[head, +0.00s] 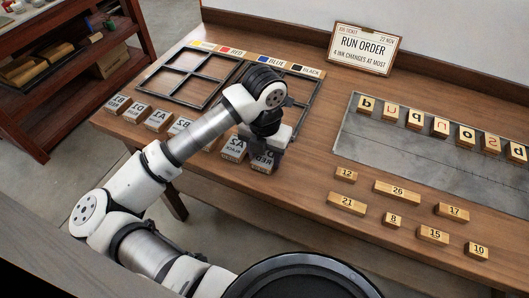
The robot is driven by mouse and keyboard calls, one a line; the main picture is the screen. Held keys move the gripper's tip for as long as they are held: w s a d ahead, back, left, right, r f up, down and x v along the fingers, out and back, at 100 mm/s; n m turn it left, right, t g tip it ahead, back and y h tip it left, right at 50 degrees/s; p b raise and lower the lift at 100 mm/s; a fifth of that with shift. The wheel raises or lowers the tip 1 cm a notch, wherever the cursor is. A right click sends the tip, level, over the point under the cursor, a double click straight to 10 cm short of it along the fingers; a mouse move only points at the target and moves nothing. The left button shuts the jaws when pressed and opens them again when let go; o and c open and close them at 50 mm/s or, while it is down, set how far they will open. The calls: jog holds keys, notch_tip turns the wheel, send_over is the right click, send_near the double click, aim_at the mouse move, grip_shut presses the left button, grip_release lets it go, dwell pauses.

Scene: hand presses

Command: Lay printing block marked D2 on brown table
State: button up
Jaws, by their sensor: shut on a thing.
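Several wooden printing blocks with white labelled faces stand along the front left edge of the brown table (300,185). The labels are upside down and small; I cannot surely read D2 on any. My gripper (262,148) points down over the right end of this row. It is shut on the rightmost printing block (262,162), whose label is partly hidden by the fingers. I cannot tell whether this block touches the table. Another block (233,149) stands close to its left.
Dark frames (189,76) with colour labels lie behind my arm. Numbered wooden blocks (397,192) lie at the right front, before a grey slab (400,148) with letter blocks. A run order sign (364,47) stands at the back. Bare table lies between gripper and numbered blocks.

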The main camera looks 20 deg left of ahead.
aim_at(264, 158)
jog(key=shift+f+b, duration=0.2)
jog(key=shift+b, duration=0.1)
jog(key=o, duration=1)
jog(key=shift+r, duration=0.1)
notch_tip(264, 158, up, 12)
jog(key=shift+r+b, duration=0.15)
jog(key=shift+b, duration=0.25)
